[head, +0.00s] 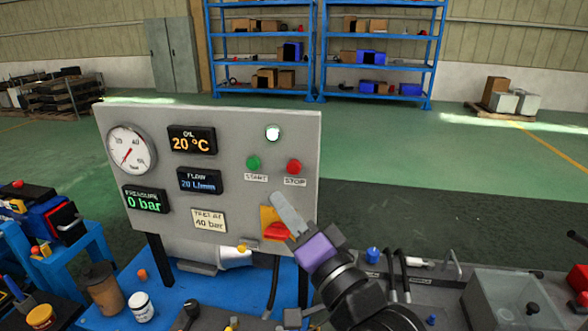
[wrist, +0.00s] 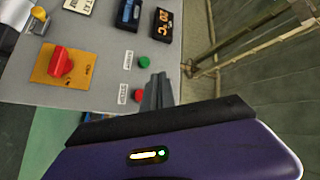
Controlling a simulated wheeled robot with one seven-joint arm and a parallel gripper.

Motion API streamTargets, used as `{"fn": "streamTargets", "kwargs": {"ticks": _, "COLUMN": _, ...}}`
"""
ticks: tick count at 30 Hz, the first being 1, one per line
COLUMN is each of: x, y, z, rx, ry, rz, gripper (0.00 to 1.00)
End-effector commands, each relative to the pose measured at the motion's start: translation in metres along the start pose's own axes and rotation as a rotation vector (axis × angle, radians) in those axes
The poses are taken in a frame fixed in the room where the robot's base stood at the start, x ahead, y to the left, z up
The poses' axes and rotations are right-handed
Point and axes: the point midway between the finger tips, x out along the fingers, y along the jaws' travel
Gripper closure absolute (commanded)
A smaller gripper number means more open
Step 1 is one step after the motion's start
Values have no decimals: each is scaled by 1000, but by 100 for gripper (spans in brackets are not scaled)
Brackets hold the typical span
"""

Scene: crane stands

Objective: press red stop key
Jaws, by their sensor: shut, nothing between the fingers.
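The red stop key (head: 294,166) is a round button on the grey panel (head: 235,160), above a "STOP" label (head: 295,182). The green start key (head: 253,163) is to its left. My gripper (head: 276,198) is shut and empty, its fingertips below the two keys in the head view. In the wrist view the fingers (wrist: 159,78) stand just right of the red key (wrist: 138,96), with the green key (wrist: 144,62) beyond. I cannot tell whether the fingers touch the panel.
A red rotary switch (head: 277,231) on a yellow plate sits low on the panel, beside my fingers. A white lamp (head: 272,133) shows above the keys. The pressure display (head: 145,200) reads 0 bar. The blue bench (head: 205,290) carries a jar (head: 141,306) and other small items.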

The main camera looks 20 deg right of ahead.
Motion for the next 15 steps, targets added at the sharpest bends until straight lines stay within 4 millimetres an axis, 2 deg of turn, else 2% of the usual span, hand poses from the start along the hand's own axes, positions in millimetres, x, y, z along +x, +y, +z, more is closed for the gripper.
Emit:
{"fn": "streamTargets", "kwargs": {"ticks": 8, "x": 10, "y": 10, "z": -8, "rx": -2, "ry": 4, "rz": -1, "gripper": 100}}
{"fn": "streamTargets", "kwargs": {"ticks": 15, "x": 32, "y": 26, "z": -24, "rx": -2, "ry": 4, "rz": 0, "gripper": 100}}
